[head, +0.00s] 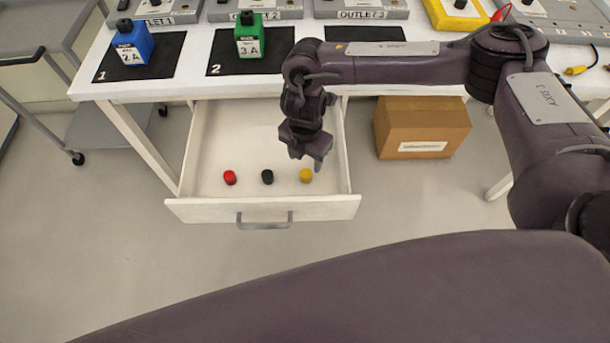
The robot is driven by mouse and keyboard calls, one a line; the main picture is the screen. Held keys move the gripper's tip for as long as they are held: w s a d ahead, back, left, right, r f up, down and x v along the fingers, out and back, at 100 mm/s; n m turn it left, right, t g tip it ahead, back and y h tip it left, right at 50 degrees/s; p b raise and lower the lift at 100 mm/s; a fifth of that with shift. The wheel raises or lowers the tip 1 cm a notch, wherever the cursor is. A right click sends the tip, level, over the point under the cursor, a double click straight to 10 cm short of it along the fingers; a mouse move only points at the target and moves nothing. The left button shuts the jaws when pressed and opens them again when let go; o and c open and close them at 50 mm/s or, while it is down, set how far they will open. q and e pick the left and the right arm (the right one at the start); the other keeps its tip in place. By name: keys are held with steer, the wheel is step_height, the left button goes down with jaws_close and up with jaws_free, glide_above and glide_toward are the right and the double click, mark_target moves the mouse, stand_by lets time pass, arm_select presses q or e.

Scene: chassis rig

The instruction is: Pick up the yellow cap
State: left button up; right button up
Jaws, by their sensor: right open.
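The yellow cap (306,175) lies in the open white drawer (213,209), near its front right corner. A black cap (267,177) and a red cap (229,177) lie in a row to its left. My right gripper (306,163) points down into the drawer, just above and behind the yellow cap in the picture. It is open and holds nothing that I can see. Whether its fingers touch the cap is hard to tell. My left gripper is not in view.
The white table (190,87) above carries a blue 2A block (133,45) and a green 3A block (249,38) on black mats. Outlet boxes (256,9) line the back. A cardboard box (422,128) stands right of the drawer. A grey cart (45,45) is at left.

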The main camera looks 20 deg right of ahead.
mark_target(306, 173)
step_height(306, 173, down, 7)
steer(key=shift+r+p, duration=0.1)
steer(key=shift+p, duration=0.2)
steer(key=c, duration=1)
steer(key=shift+r, duration=0.15)
